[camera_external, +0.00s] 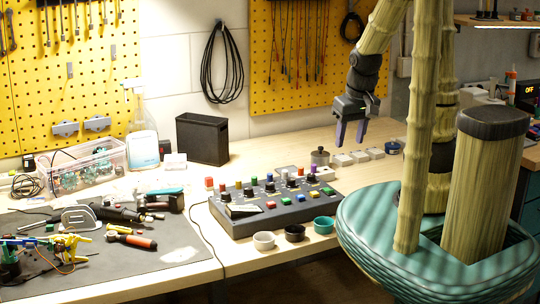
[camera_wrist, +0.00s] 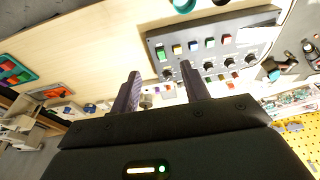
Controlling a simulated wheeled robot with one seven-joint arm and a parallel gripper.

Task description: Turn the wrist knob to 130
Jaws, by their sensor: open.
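A dark control box (camera_external: 262,224) lies on the bench with coloured buttons and several dark knobs on top. In the wrist view the box (camera_wrist: 210,27) is at the upper right, with a row of coloured buttons and dark knobs, one of them a knob (camera_wrist: 208,66) near the right finger. Labels are too small to read, so I cannot tell which knob is the wrist knob or its setting. My gripper (camera_external: 350,136) is open and empty, raised above the bench to the right of and above the box. Its two fingers also show in the wrist view (camera_wrist: 160,72).
Small white, black and teal cups (camera_external: 324,224) stand along the bench's front edge. Behind the box are a black bin (camera_external: 202,139), a metal pot (camera_external: 320,157) and white blocks (camera_external: 358,157). A grey mat (camera_external: 60,268) with tools lies left.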

